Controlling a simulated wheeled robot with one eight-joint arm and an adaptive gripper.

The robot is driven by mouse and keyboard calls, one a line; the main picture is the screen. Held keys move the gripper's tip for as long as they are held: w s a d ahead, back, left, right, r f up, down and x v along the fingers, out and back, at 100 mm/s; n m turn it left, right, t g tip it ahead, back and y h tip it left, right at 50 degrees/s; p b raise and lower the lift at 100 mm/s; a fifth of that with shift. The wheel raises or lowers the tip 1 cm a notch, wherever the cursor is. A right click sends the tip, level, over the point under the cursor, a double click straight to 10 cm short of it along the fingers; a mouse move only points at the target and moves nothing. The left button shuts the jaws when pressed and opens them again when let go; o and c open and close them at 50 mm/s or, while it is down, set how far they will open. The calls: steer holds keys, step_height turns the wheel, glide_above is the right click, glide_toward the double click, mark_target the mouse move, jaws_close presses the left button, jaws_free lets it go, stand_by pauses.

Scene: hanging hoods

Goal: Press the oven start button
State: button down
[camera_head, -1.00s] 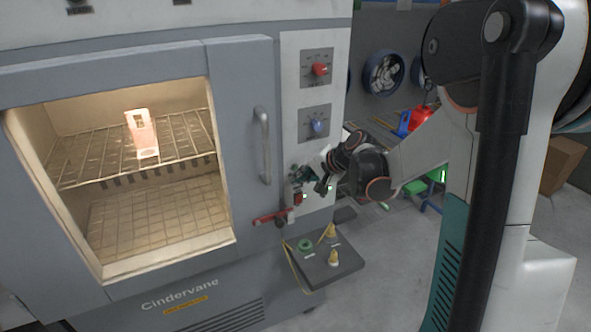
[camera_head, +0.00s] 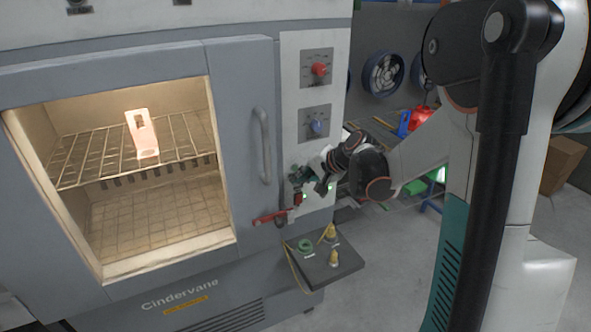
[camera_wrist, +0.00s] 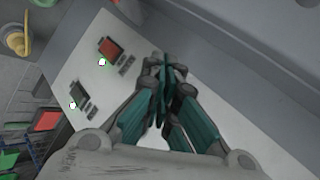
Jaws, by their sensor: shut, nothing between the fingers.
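The grey oven (camera_head: 190,262) fills the left of the head view, with a pale control panel (camera_head: 310,118) on its right side. My gripper (camera_head: 298,180) is at the lower part of this panel. In the wrist view its teal fingers (camera_wrist: 163,66) are shut and empty, over a bare part of the panel. A red square button (camera_wrist: 109,48) and a dark square button (camera_wrist: 79,92) lie to the left of the fingertips, each with a lit indicator beside it. The fingers are apart from both buttons. Button labels are unreadable, so I cannot tell which is start.
The door handle (camera_head: 264,146) is left of my gripper. A red lever (camera_head: 270,216) and a small shelf (camera_head: 325,265) with fittings are below. A bracket-like piece (camera_head: 142,132) stands on the oven rack.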

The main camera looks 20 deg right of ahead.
steer(key=shift+w, duration=0.1)
steer(key=shift+w, duration=0.35)
steer(key=shift+w, duration=0.35)
stand_by(0.7)
steer(key=shift+s, duration=0.8)
steer(key=shift+s, duration=0.1)
steer(key=s, duration=0.4)
steer(key=shift+s+d, duration=0.1)
steer(key=shift+s, duration=0.3)
steer(key=shift+r, duration=0.1)
stand_by(0.7)
